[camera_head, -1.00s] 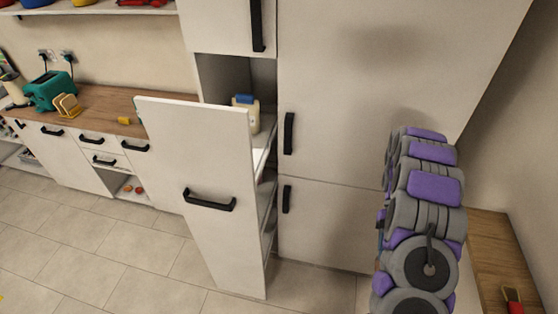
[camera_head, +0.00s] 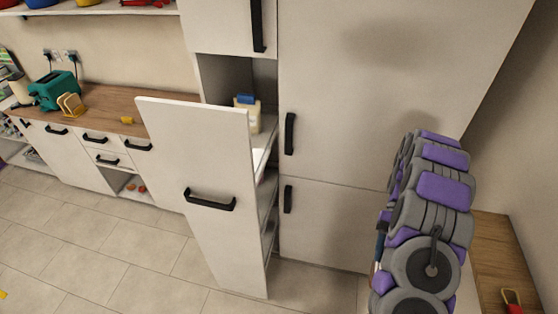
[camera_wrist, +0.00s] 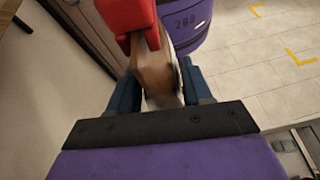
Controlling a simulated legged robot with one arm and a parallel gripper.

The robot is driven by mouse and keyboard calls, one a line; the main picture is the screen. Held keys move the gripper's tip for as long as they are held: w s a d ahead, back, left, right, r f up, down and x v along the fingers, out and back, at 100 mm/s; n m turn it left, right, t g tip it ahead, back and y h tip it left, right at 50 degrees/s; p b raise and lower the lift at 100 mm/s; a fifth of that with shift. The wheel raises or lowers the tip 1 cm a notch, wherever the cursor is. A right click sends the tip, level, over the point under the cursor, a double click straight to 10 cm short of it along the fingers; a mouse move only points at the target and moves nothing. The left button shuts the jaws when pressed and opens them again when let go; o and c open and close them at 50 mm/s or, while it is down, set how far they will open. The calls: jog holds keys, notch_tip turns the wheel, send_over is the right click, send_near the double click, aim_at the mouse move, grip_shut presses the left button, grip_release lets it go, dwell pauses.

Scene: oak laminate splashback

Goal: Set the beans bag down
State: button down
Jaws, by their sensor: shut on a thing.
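The beans bag is most likely the narrow brown and whitish thing (camera_wrist: 157,72) in the wrist view, seen end-on; no label can be read. My gripper (camera_wrist: 161,88) is shut on it, with a dark blue finger on each side. A red piece (camera_wrist: 128,18) sits against its upper end; I cannot tell whether it belongs to the bag.
A tall pull-out cupboard (camera_head: 200,150) stands open, with a blue-capped container (camera_head: 247,112) on its shelf. A wooden counter (camera_head: 105,103) at left carries a teal toaster (camera_head: 52,90) and has free room. Another wooden top (camera_head: 488,240) is at right. Tiled floor (camera_head: 110,250) is clear.

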jog(key=shift+w+a+r+m+y, duration=0.15)
jog(key=shift+a+m+y, duration=0.3)
jog(key=shift+a, duration=0.25)
jog(key=shift+w+a+r+m+t+y, duration=0.2)
jog(key=shift+m+t+y, duration=0.15)
jog(key=shift+m+t, duration=0.15)
jog(key=shift+w+d+r+y, duration=0.1)
jog(key=shift+w+y, duration=0.15)
jog(key=shift+y, duration=0.05)
jog(key=shift+m, duration=0.25)
